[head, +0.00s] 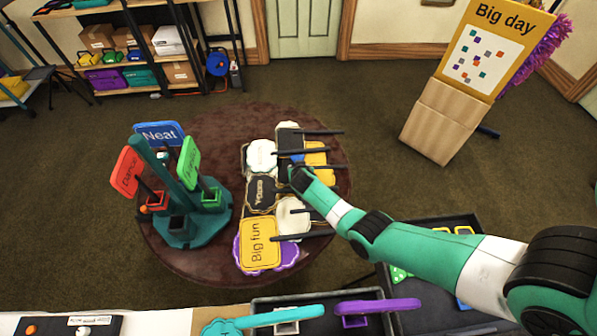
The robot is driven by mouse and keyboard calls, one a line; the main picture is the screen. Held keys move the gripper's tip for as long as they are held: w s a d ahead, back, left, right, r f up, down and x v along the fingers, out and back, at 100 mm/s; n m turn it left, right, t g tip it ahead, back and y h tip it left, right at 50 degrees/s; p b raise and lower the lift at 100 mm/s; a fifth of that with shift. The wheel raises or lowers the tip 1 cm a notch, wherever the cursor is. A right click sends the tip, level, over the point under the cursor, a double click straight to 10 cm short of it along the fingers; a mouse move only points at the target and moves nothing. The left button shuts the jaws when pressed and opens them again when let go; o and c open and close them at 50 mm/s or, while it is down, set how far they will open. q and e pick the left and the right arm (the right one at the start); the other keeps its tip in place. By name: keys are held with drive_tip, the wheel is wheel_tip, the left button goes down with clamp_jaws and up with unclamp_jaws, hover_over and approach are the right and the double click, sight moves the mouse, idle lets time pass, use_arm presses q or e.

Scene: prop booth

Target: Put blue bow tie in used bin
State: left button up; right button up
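My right arm reaches in from the right over the round brown table, and its gripper (290,174) is low over the props there. Its fingertips are small and dark against the black props, so I cannot tell whether they are open or shut. A small blue patch (297,157) shows just beyond the gripper among the signs. It may be the blue bow tie, but its shape is mostly hidden. No bin with a readable "used" label shows. A black tray (372,290) stands at the front edge, and another black tray (468,222) lies right of it, partly behind my arm. My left gripper is out of view.
The table (205,268) holds a teal stand (178,232) with red, blue and green signs, a yellow "Big fun" sign (262,258) and several black-handled props. A "Big day" board (490,50) stands at right. Shelves (140,75) are at back left. Open floor lies between.

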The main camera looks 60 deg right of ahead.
drive_tip(key=shift+w+d+f, duration=0.1)
drive_tip(key=shift+d+f, duration=0.05)
drive_tip(key=shift+d, duration=0.05)
clamp_jaws()
idle(0.4)
wheel_tip(320, 180, up, 18)
drive_tip(key=p, duration=1.4)
